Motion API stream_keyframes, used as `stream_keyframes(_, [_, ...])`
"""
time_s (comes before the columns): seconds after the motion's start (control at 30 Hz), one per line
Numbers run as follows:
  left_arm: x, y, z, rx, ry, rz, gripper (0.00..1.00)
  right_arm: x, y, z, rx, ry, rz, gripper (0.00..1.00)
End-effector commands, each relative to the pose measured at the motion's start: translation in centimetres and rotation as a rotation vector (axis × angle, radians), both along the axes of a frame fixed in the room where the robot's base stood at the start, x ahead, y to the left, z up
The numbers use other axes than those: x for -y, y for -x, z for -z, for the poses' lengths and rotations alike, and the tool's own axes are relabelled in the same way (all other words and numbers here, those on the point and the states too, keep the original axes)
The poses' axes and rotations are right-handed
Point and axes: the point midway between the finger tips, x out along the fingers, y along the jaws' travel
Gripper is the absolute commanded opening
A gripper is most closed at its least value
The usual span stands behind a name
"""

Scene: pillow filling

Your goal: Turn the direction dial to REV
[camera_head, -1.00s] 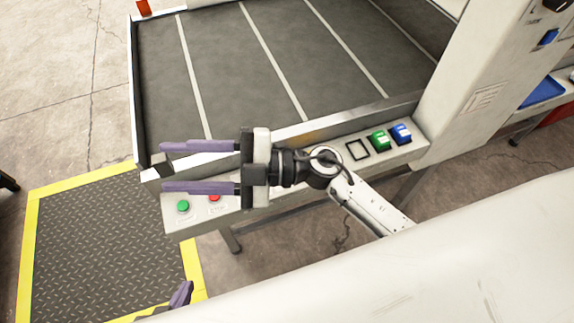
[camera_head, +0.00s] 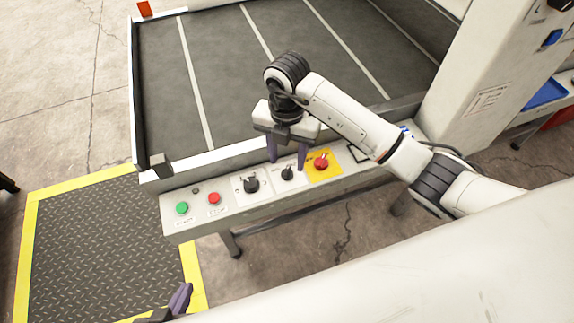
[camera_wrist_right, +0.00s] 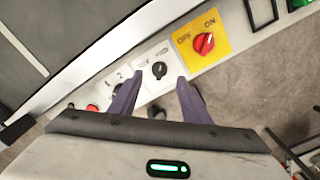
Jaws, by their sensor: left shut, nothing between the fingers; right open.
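A small black dial (camera_head: 287,174) sits on a white plate on the control panel, between another black dial and the red switch. I take it as the direction dial; its label is too small to read. In the right wrist view the dial (camera_wrist_right: 159,70) has a light pointer mark, pointing roughly down. My right gripper (camera_head: 287,160) is open, its purple fingers pointing down at the dial, one to each side in the picture. It touches nothing that I can make out. My left gripper (camera_head: 182,298) is shut and empty at the bottom edge, mostly cut off.
Left of it is a black dial (camera_head: 251,185) marked 1 and 2, then red (camera_head: 214,198) and green (camera_head: 182,208) buttons. Right is a red OFF/ON switch (camera_head: 321,162) on a yellow plate. The conveyor (camera_head: 225,80) lies behind; a pale surface (camera_head: 400,260) fills the front.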

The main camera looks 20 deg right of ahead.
Motion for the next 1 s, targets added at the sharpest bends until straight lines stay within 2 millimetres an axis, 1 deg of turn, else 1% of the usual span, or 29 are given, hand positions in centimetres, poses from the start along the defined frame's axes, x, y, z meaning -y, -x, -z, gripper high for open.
stream_keyframes(0.03, [0.0,0.0,0.0,0.001,0.000,0.000,0.00,0.0,0.1,1.0,-0.003,-0.001,0.001,0.43])
stream_keyframes(0.1, [0.0,0.0,-0.1,0.001,0.000,0.000,0.00,0.0,0.1,2.2,-0.003,-0.001,0.001,0.43])
stream_keyframes(0.2, [0.0,0.0,0.0,0.001,0.000,0.000,0.00,-0.1,0.0,3.4,-0.001,-0.002,0.000,0.43])
stream_keyframes(0.3, [0.0,0.0,0.0,0.001,0.000,0.000,0.00,-0.1,0.0,4.2,0.000,-0.003,0.000,0.43])
stream_keyframes(0.43, [0.0,0.0,0.0,0.000,0.000,0.000,0.00,0.0,0.0,4.6,0.001,-0.002,-0.001,0.43])
stream_keyframes(0.63, [0.0,0.1,0.0,-0.002,0.000,-0.001,0.00,0.0,0.0,4.6,0.002,-0.002,-0.002,0.43])
stream_keyframes(0.67, [0.0,0.2,0.0,-0.003,0.000,0.000,0.00,0.0,0.0,4.6,0.002,-0.002,-0.002,0.40])
stream_keyframes(0.8, [0.0,0.3,0.1,-0.005,0.000,0.000,0.00,0.0,0.0,4.6,0.002,-0.002,-0.001,0.16])
stream_keyframes(0.9, [0.0,0.3,0.1,-0.005,0.000,0.000,0.00,0.0,0.0,4.6,0.002,-0.002,-0.001,0.02])
stream_keyframes(1.0, [0.0,0.3,0.1,-0.005,0.000,0.000,0.00,0.0,0.0,4.5,0.001,-0.002,-0.003,0.02])
